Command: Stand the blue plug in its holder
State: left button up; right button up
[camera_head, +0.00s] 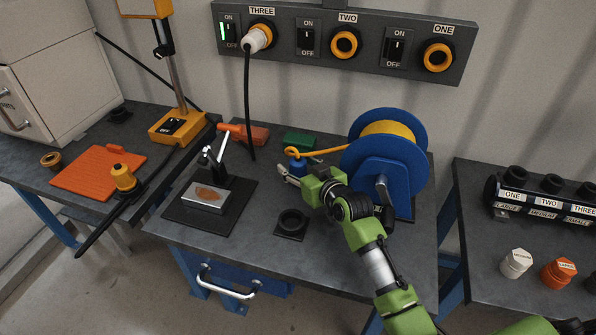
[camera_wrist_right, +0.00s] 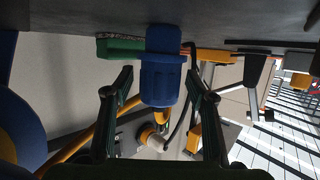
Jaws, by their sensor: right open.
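The blue plug (camera_head: 298,166) is at the end of the yellow hose, left of the blue reel. In the right wrist view the blue plug (camera_wrist_right: 162,80) shows between my two fingers, with gaps on both sides. My right gripper (camera_head: 284,175) is open beside the plug and partly hides it in the head view. A black ring holder (camera_head: 292,221) on a square base stands nearer the front of the bench, empty. My left gripper is not in view.
The blue hose reel (camera_head: 384,182) stands close to the right of my gripper. A green block (camera_head: 299,139) lies behind the plug. A black stand with a metal block (camera_head: 204,198) is to the left. A black cable (camera_head: 248,110) hangs from socket THREE.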

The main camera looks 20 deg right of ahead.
aim_at(298, 160)
jog(key=shift+c, duration=0.4)
jog(key=c, duration=1.3)
jog(key=shift+c, duration=0.2)
jog(key=shift+r, duration=0.1)
jog(key=shift+r, duration=0.55)
notch_tip(298, 160, up, 2)
jog(key=shift+r, duration=0.15)
jog(key=s+a+r, duration=0.4)
jog(key=s+r, duration=0.5)
jog(key=s, duration=0.4)
jog(key=shift+s+r, duration=0.25)
